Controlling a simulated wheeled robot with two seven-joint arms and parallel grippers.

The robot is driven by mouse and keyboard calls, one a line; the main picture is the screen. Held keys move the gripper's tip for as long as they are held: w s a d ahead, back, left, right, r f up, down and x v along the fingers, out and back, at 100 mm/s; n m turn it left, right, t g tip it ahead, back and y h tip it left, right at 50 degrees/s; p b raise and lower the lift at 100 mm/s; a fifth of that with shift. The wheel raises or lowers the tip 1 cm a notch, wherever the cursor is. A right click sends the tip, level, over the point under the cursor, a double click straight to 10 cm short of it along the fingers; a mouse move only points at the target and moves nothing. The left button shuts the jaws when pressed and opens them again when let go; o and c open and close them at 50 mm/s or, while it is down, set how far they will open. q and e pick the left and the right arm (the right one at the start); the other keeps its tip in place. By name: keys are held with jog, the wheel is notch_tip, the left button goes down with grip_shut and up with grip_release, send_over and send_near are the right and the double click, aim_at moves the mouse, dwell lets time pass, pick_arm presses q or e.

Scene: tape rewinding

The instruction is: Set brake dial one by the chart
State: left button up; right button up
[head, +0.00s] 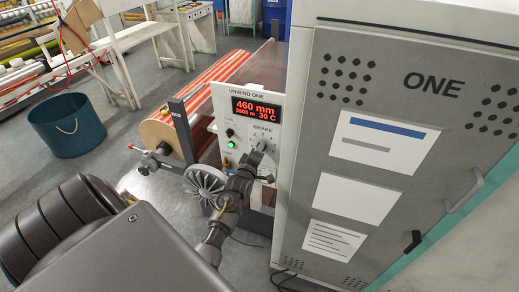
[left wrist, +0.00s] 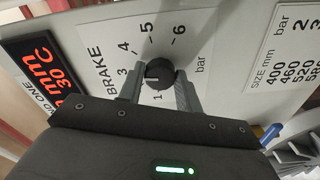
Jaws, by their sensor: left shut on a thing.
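The black brake dial (left wrist: 160,73) sits on the white panel headed UNWIND ONE (head: 261,92). My left gripper (left wrist: 160,88) is shut on the dial, one finger on each side; in the head view it reaches the panel (head: 256,157). A pale mark on the dial faces left in the wrist view, roughly towards 3; its exact setting is unclear. Scale numbers 1, 3, 4, 5 and 6 show; 2 is hidden. The chart (left wrist: 290,55) of size in mm against bar is partly cut off. The red display (head: 257,108) reads 460 mm and 30 C. My right gripper is not in view.
A grey cabinet marked ONE (head: 432,87) stands close on the right, with papers and a handle. A grey handwheel (head: 205,186) is below the panel, near my gripper. A striped roll (head: 160,136) lies behind it. A blue bin (head: 69,125) stands at the left.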

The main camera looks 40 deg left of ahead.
pick_arm(q)
jog(key=shift+n, duration=0.6)
jog(key=o, duration=1)
jog(key=b+v, duration=0.1)
jog(key=v, duration=0.9)
jog(key=shift+s+d+b, duration=0.2)
jog(key=shift+s+b, duration=0.15)
